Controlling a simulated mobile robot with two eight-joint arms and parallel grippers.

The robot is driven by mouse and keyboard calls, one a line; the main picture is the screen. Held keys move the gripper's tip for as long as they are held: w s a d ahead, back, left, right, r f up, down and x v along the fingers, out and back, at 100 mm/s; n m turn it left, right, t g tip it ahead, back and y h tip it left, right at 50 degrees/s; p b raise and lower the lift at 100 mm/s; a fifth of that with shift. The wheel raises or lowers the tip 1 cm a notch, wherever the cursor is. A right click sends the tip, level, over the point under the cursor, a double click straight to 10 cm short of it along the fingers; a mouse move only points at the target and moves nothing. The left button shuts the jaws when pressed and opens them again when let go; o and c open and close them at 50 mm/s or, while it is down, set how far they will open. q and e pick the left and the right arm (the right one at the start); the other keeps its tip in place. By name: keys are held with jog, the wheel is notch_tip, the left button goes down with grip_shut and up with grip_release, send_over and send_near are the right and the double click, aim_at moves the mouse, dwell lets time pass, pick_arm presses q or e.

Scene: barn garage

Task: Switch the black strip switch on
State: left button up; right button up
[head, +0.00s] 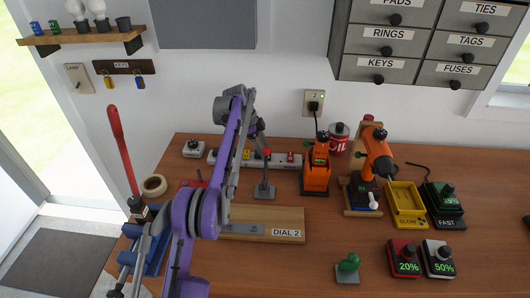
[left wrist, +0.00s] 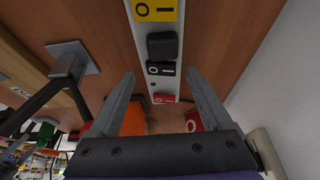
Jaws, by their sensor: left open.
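The white power strip (head: 225,161) lies along the back of the workbench, partly hidden by my left arm in the head view. In the left wrist view the strip (left wrist: 146,38) runs downward from the top edge. Its black switch (left wrist: 162,45) has a black O/I label (left wrist: 160,69) beside it. My left gripper (left wrist: 160,72) is open and empty, with its fingertips on either side of the strip around the black label. The gripper (head: 261,143) also shows in the head view above the strip. Contact with the switch cannot be told. My right gripper is not in view.
A yellow label (left wrist: 155,10) and a red label (left wrist: 164,98) flank the black one. A lever on a grey plate (head: 264,192) stands in front of the strip. An orange tool (head: 316,172) and a red oil can (head: 338,140) stand to the right.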

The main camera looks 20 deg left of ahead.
pick_arm(q)
jog(key=shift+x, duration=0.8)
jog(key=shift+r, duration=0.1)
grip_shut()
